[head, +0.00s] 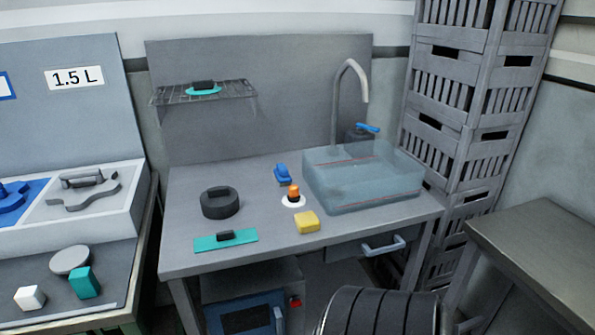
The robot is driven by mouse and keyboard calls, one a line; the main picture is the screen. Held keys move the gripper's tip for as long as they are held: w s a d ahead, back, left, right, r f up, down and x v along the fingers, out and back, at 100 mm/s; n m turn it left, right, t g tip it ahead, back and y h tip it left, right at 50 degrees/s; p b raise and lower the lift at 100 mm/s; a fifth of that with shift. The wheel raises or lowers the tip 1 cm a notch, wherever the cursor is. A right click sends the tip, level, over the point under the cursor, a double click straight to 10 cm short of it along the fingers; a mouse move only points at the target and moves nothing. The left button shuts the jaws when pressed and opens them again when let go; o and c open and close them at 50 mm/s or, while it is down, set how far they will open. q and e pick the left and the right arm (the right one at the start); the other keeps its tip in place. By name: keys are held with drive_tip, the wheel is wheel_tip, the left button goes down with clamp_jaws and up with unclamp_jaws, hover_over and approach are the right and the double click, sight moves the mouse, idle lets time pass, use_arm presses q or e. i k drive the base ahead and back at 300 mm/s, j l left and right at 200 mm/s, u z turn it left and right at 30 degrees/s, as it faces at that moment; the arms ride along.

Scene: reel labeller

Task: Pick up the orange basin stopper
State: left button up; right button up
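The orange basin stopper (293,195) is a small piece, orange at the top with a dark lower part. Neither of my grippers is in view.
A dark ring-shaped object (220,203) and a teal plate with a black handle (226,241) lie left of the stopper. A tap (352,75) rises behind the basin. Stacked grey crates (462,125) stand at right. A black ribbed object (378,312) is at the bottom edge.

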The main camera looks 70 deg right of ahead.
sight(293, 196)
drive_tip(key=z, duration=2.1)
